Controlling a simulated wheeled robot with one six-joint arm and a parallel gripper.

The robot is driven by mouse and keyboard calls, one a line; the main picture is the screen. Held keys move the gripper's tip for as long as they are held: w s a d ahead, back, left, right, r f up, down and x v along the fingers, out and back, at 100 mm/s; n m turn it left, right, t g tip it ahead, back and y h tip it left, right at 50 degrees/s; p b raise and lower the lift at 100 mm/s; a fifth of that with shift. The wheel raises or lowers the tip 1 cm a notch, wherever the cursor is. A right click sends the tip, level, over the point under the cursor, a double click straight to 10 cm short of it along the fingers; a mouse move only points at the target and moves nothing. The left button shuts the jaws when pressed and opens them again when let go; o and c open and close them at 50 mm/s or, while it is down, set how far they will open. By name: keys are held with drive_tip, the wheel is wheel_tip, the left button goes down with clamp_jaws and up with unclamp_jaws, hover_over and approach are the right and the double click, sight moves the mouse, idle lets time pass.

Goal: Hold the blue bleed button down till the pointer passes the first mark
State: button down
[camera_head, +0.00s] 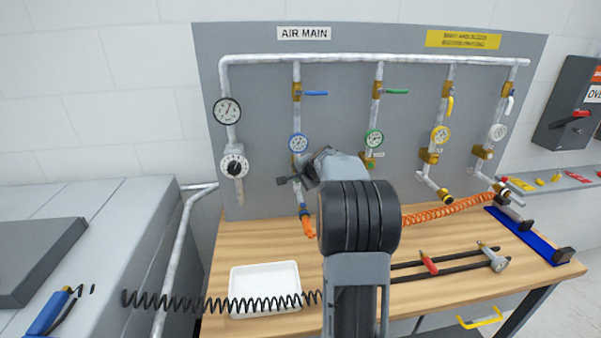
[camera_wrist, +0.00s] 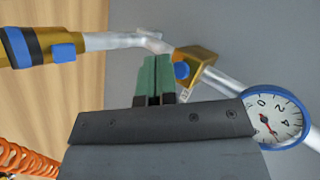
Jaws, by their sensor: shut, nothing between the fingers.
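In the wrist view the blue bleed button (camera_wrist: 182,71) stands out from a brass valve body (camera_wrist: 197,68) on a grey pipe. The blue-rimmed gauge (camera_wrist: 275,120) is on the same pipe, lower right, with a short red pointer; its exact reading against the marks is too small to tell. My gripper (camera_wrist: 156,60) is shut and empty, its green fingertips just left of the button in the picture. I cannot tell whether they touch it. In the head view the blue gauge (camera_head: 298,143) shows above my gripper (camera_head: 283,181), and my wrist hides the button.
Green (camera_head: 374,138), yellow (camera_head: 440,134) and white (camera_head: 498,131) gauges hang on drops to the right. A blue-banded coupling (camera_wrist: 20,47) is at the wrist view's upper left. An orange coiled hose (camera_head: 450,208) and a white tray (camera_head: 265,287) are at the bench.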

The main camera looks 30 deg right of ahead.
drive_tip(key=shift+w, duration=0.1)
idle(0.4)
drive_tip(key=shift+w+d, duration=0.2)
drive_tip(key=shift+w, duration=0.2)
drive_tip(key=shift+w+d+r+p, duration=0.1)
drive_tip(key=shift+w+d+p, duration=0.1)
drive_tip(key=shift+w+p, duration=0.2)
idle(2.1)
drive_tip(key=shift+s, duration=0.1)
idle(1.2)
drive_tip(key=shift+s+a+b, duration=0.4)
drive_tip(key=shift+s+b, duration=0.25)
drive_tip(key=shift+b, duration=0.1)
drive_tip(key=shift+s, duration=0.1)
drive_tip(key=shift+s+a+f+b, duration=0.15)
drive_tip(key=shift+s+f+b, duration=0.15)
drive_tip(key=shift+b, duration=0.1)
drive_tip(key=s+b, duration=0.1)
drive_tip(key=s+a+b, duration=0.1)
drive_tip(key=shift+s+a+r, duration=0.1)
drive_tip(key=shift+s+a, duration=0.1)
drive_tip(key=shift+s, duration=0.2)
drive_tip(key=shift+s+a+r, duration=0.1)
drive_tip(key=shift+s+a, duration=0.15)
drive_tip(key=shift+s, duration=0.2)
